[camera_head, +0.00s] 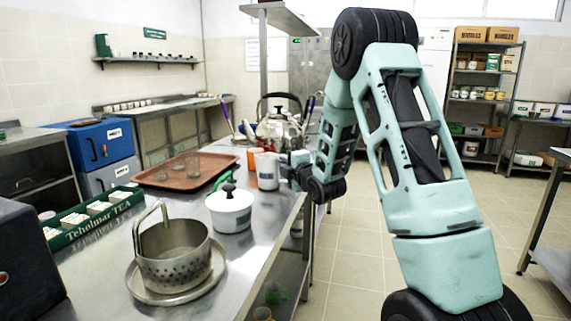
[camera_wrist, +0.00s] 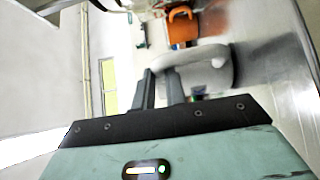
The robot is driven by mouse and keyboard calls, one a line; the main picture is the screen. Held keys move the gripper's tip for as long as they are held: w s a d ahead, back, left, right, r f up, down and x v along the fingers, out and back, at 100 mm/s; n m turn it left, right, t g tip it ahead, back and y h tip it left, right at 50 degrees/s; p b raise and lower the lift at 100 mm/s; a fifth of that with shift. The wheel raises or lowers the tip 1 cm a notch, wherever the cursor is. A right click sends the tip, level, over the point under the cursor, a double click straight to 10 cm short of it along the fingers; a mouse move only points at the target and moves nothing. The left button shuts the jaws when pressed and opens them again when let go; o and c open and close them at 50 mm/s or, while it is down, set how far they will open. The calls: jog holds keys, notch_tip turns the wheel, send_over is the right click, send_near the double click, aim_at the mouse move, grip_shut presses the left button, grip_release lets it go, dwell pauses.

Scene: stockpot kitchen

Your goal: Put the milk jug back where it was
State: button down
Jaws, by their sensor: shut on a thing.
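The white milk jug (camera_head: 267,171) is at the right edge of the steel counter, just left of my gripper (camera_head: 290,168). In the wrist view the pale jug (camera_wrist: 207,68) lies just beyond my fingertips (camera_wrist: 162,72), with its handle side between them. My gripper is shut on the jug. The jug looks upright in the head view. I cannot tell whether its base touches the counter. My wrist partly hides its right side.
An orange mug (camera_head: 253,158) is close behind the jug; it also shows in the wrist view (camera_wrist: 182,29). A white lidded pot (camera_head: 231,210), a brown tray (camera_head: 160,183) and a large kettle (camera_head: 279,128) stand nearby. A perforated steel pot (camera_head: 175,266) is in front.

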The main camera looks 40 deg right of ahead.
jog(key=shift+f, duration=0.15)
jog(key=c, duration=1.4)
grip_release()
jog(key=shift+c, duration=0.2)
jog(key=shift+s+r, duration=0.1)
jog(key=shift+r, duration=0.1)
jog(key=b+v, duration=0.3)
jog(key=v, duration=0.8)
jog(key=shift+s+a+b, duration=0.2)
jog(key=shift+s+b, duration=0.1)
jog(key=shift+s, duration=0.1)
